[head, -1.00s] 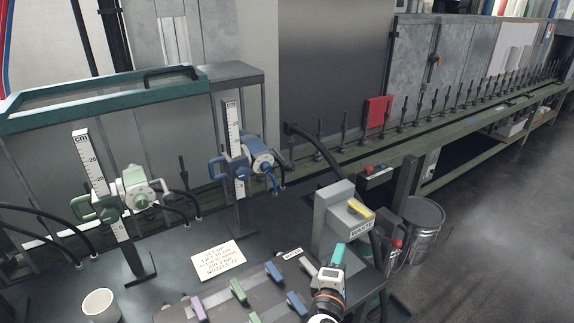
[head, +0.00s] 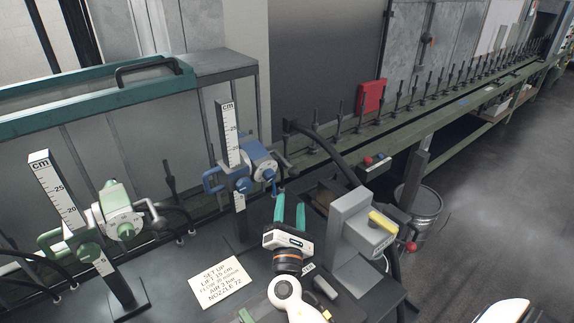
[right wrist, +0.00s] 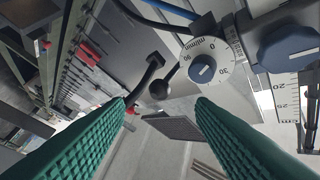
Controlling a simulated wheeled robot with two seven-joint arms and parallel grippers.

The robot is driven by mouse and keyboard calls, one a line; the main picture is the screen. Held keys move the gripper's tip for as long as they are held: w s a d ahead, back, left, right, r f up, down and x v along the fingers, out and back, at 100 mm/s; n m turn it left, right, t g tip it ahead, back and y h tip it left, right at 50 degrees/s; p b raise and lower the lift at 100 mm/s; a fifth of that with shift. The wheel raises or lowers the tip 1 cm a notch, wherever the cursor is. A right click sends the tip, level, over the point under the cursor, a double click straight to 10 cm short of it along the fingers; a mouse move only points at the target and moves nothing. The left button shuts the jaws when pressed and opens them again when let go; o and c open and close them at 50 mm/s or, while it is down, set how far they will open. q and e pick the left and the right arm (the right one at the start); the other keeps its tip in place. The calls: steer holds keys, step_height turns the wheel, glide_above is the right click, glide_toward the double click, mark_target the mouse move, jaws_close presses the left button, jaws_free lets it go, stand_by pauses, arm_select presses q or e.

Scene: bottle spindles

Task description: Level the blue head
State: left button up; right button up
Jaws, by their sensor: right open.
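The blue head (head: 258,160) is clamped on an upright post with a white centimetre scale (head: 228,135). It has a blue handle, a round dial and a blue knob below. It looks tilted in the picture, but I cannot tell its true angle. In the right wrist view its white dial (right wrist: 198,50) with a blue pointer knob and a larger blue knob (right wrist: 288,48) are at the upper right. My right gripper (head: 290,205) is open and empty, its teal fingers pointing up just below and right of the head, apart from it. My left gripper is out of view.
A green head (head: 118,212) sits on a second scale post at left. A printed set-up card (head: 216,283) lies on the dark bench. A grey box with a yellow lever (head: 382,222) stands right of my gripper. Black hoses and a spindle row run behind.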

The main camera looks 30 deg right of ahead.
mark_target(293, 176)
steer(key=w+d+r+p, duration=0.2)
steer(key=w, duration=0.1)
steer(key=shift+d+r, duration=0.2)
steer(key=shift+d, duration=0.2)
steer(key=x, duration=0.1)
steer(key=p+x, duration=0.1)
steer(key=x, duration=0.3)
steer(key=shift+w+d+f, duration=0.1)
steer(key=shift+w+f, duration=0.15)
steer(key=shift+w, duration=0.05)
steer(key=shift+w+d+r+p, duration=0.1)
steer(key=shift+w+d+p, duration=0.2)
steer(key=shift+w+p, duration=0.05)
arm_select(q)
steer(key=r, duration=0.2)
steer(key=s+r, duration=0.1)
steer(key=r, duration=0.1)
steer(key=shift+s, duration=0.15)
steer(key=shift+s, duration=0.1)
